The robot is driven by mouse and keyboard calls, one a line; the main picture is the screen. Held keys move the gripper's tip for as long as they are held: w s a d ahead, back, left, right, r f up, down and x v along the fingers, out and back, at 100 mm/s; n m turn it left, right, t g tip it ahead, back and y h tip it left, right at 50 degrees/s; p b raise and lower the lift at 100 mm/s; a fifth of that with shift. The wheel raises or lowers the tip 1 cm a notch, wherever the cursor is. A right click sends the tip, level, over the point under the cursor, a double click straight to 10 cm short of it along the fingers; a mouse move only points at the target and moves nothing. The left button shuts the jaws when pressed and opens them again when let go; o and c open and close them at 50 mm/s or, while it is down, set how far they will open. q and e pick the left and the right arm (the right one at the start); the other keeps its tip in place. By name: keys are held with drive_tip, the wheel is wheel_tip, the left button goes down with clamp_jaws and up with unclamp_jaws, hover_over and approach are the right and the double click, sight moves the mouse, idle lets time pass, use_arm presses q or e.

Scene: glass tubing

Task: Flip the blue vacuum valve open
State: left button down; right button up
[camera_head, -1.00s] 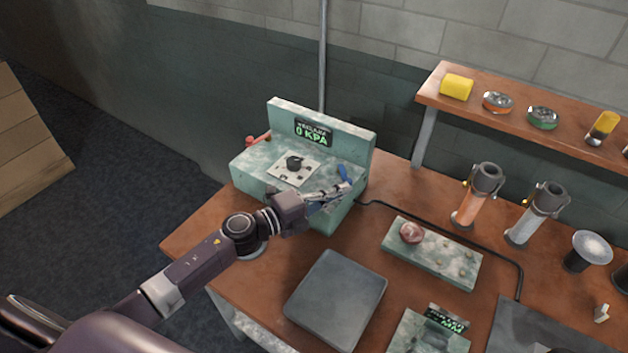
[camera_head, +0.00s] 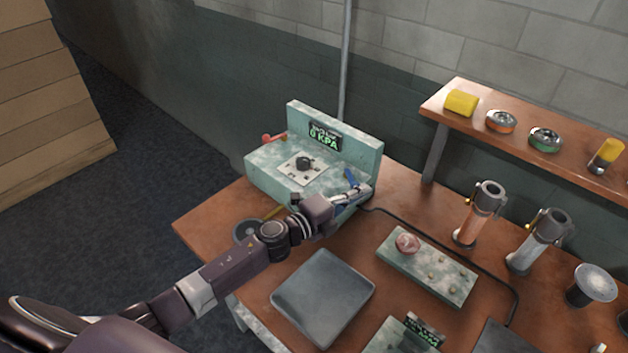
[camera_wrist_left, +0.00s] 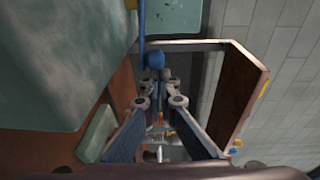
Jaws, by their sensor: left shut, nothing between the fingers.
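The pale green vacuum box (camera_head: 270,165) stands at the back left of the bench, its display reading 0 KPA. The blue valve (camera_head: 349,177) is a short lever at the box's right end, partly behind my gripper. In the left wrist view, a blue lever with a round knob (camera_wrist_left: 154,60) shows at the top centre, just beyond the fingertips. My left gripper (camera_head: 364,191) is shut and empty, reaching across the box's right front corner close to the lever. Its fingers (camera_wrist_left: 155,85) show in the left wrist view. I cannot tell whether they touch the lever. My right gripper is not in view.
A red lever (camera_head: 273,138) and a black dial (camera_head: 304,163) are on the box. A dark flat plate (camera_head: 323,295) lies in front. A green block (camera_head: 440,275), a black cable and tube holders (camera_head: 480,215) are to the right. A shelf (camera_head: 530,130) is behind.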

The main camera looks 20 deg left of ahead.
use_arm(q)
drive_tip(key=shift+d, duration=0.2)
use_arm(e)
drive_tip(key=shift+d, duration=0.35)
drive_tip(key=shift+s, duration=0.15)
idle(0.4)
